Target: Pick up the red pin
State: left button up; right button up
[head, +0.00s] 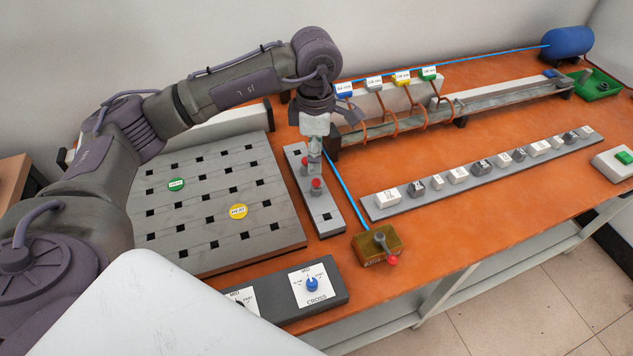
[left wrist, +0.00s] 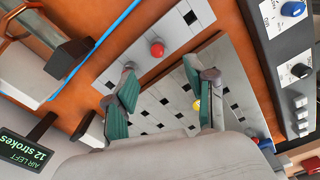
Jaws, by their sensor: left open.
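Two red pins show in the head view on a narrow grey strip (head: 327,222) with square holes. The nearer red pin (head: 316,185) stands in front of my left gripper, and the farther red pin (head: 304,169) is at its side. My left gripper (head: 313,166) points down over the strip, open. In the left wrist view, a red pin (left wrist: 157,49) lies ahead of the parted fingertips (left wrist: 163,68), with nothing seen between the fingers. The second pin is not clear there. My right gripper is not in view.

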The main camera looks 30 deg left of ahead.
aim_at(315, 179)
pick_arm(q)
notch_tip(315, 179, down, 4)
jog(key=shift+r, duration=0.1)
jog(key=shift+w+a+f+p, duration=0.1)
jog(key=shift+f+p, duration=0.35)
jog(key=shift+f, duration=0.1)
notch_tip(315, 179, down, 4)
jog(key=shift+r+p, duration=0.2)
jog(key=shift+p, duration=0.45)
jog(key=shift+f, duration=0.5)
jog(key=shift+w, duration=0.1)
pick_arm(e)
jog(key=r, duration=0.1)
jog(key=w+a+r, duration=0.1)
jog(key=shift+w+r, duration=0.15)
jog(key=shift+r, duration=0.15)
pick_arm(q)
jog(key=shift+c, duration=0.2)
grip_shut()
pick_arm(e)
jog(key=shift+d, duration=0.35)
